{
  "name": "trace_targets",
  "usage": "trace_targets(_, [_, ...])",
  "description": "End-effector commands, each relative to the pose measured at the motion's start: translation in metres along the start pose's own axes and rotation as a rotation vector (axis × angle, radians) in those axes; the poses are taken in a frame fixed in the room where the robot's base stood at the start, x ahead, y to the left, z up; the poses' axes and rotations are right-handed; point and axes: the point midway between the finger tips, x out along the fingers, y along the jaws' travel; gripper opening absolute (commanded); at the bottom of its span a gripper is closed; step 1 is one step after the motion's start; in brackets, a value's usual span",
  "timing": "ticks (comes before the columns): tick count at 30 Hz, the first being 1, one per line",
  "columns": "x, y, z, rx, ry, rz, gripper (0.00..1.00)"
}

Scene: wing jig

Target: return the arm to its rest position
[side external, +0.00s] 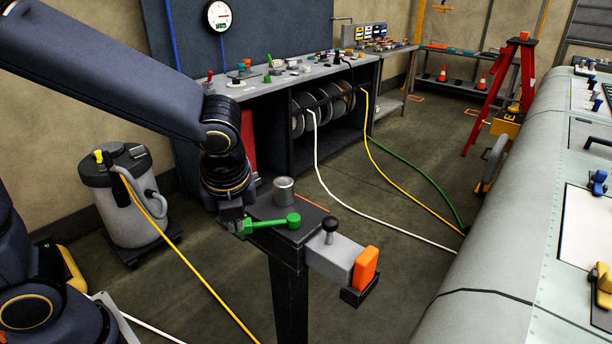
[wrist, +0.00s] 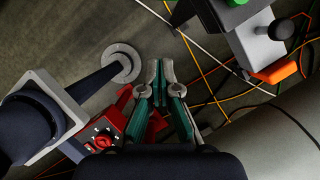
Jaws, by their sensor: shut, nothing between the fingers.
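My gripper (side external: 236,222) hangs at the end of my dark arm, pointing down, left of the small black stand. In the wrist view its two fingers (wrist: 160,72) are together at the tips, with nothing between them. In the side view the green handle (side external: 268,223) with a round end lies across the stand top beside the fingers. I cannot tell the gap from that view alone. The wrist view shows the handle's green end (wrist: 237,2) at the top edge, well apart from the fingers. No rest position is marked in either view.
The stand carries a metal cylinder (side external: 284,190) and a grey block (side external: 335,258) with a black knob and orange end (side external: 364,269). A vacuum (side external: 125,195) stands left. The wing (side external: 500,250) fills the right. Hoses cross the floor. A red dial box (wrist: 105,134) is below.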

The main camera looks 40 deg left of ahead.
Motion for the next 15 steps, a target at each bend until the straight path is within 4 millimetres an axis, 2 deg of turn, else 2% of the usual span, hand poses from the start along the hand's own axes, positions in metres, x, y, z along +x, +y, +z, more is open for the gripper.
trace_targets(5, [-0.005,0.001,0.007,-0.025,-0.01,-0.015,0.0])
trace_targets(7, [-0.015,0.007,0.022,-0.079,-0.028,-0.045,0.0])
trace_targets(9, [-0.027,0.023,0.037,-0.189,-0.034,-0.082,0.0])
trace_targets(11, [-0.038,0.042,0.049,-0.391,-0.017,-0.125,0.0])
trace_targets(15, [-0.058,0.086,0.055,-1.118,0.134,-0.232,0.0])
